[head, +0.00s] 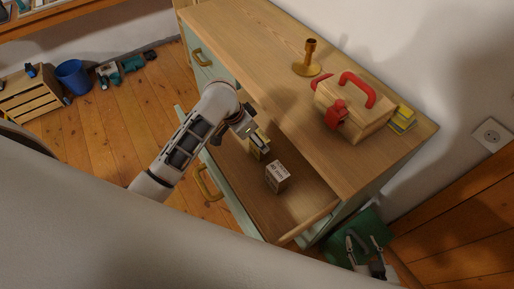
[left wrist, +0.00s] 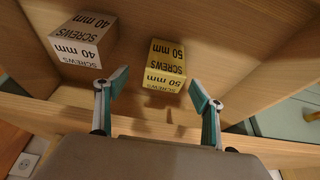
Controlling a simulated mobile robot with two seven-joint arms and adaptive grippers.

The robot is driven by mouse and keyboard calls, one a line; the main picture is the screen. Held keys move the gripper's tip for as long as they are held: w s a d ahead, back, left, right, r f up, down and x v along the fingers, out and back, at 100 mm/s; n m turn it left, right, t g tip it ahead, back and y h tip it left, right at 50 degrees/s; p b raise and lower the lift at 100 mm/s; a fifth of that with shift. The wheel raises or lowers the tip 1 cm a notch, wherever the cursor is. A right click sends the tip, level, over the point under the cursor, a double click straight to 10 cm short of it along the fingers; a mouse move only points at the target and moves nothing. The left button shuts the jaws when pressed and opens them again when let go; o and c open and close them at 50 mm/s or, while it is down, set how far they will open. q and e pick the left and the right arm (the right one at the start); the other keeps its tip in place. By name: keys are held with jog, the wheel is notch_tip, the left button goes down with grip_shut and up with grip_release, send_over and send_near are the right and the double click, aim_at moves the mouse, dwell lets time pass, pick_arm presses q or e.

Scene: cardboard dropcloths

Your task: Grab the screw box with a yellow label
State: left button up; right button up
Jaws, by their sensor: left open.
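The screw box with a yellow label (left wrist: 165,66), marked 50 mm, stands in the wooden compartment of the cabinet. It also shows in the head view (head: 261,151), partly covered by my left gripper (head: 254,133). In the left wrist view my left gripper (left wrist: 158,92) is open. Its two fingers are spread apart on the near side of the yellow-labelled box, with nothing between them. A second screw box with a white label (left wrist: 83,41), marked 40 mm, stands to the left of it; it also shows in the head view (head: 277,177). My right gripper (head: 366,249) is open and empty at the lower right.
The cabinet top (head: 255,45) overhangs the compartment. A green object (head: 345,229) is by my right gripper. A crate (head: 30,96) and blue bucket (head: 73,75) stand on the floor.

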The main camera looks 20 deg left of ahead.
pick_arm(q)
jog(key=shift+a+x, duration=0.2)
jog(key=shift+x, duration=1.7)
jog(key=shift+a+x, duration=0.2)
jog(key=shift+x, duration=1.7)
jog(key=shift+w, duration=0.1)
jog(key=c, duration=1.4)
